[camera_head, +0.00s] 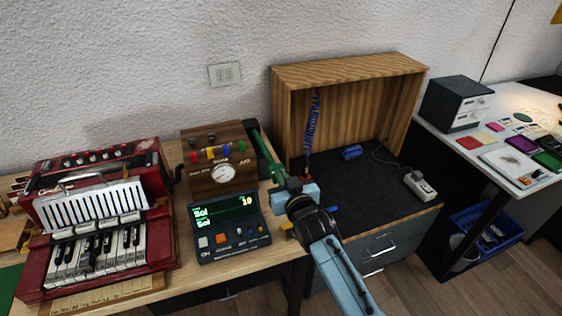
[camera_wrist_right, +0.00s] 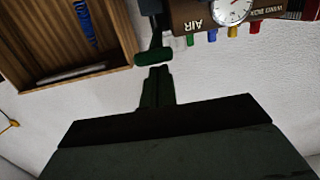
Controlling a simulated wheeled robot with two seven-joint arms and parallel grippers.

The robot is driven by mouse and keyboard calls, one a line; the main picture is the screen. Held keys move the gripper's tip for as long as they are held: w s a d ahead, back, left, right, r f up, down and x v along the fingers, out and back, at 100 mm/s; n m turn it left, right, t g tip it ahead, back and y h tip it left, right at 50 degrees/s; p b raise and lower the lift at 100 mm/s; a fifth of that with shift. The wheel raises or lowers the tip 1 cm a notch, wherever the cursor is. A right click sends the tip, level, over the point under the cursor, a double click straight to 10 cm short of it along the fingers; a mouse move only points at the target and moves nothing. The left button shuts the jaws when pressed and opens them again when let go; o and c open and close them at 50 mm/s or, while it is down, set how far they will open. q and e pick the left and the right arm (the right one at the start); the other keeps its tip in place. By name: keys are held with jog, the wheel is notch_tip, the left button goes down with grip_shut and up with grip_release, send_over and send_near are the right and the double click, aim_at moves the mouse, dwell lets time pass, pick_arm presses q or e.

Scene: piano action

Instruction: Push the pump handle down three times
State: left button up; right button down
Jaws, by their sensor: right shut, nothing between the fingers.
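The pump handle (camera_wrist_right: 153,57) is a short dark green crossbar on a dark post, beside the wooden air box. In the head view its green end (camera_head: 251,124) shows just right of the box. The right wrist view is upside down. My right gripper (camera_wrist_right: 158,72) is shut and empty, with its tips right at the handle; I cannot tell whether they touch. In the head view my right gripper (camera_head: 257,136) reaches up and left to the handle, and my arm hides the pump's lower part. My left gripper is not in view.
The wooden air box (camera_head: 208,177) has a round gauge (camera_head: 223,173) and coloured valves. A display unit (camera_head: 228,226) stands in front of it. A red accordion (camera_head: 99,214) is at left. An open wooden cabinet (camera_head: 347,72) with a coiled blue hose (camera_head: 312,122) is at right.

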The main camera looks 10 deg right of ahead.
jog(key=s+d+r+p, duration=0.1)
jog(key=s+r+p, duration=0.1)
jog(key=s, duration=0.8)
jog(key=shift+s+d+r+p, duration=0.15)
jog(key=shift+s+r+p, duration=0.15)
jog(key=shift+r, duration=0.05)
dwell(0.3)
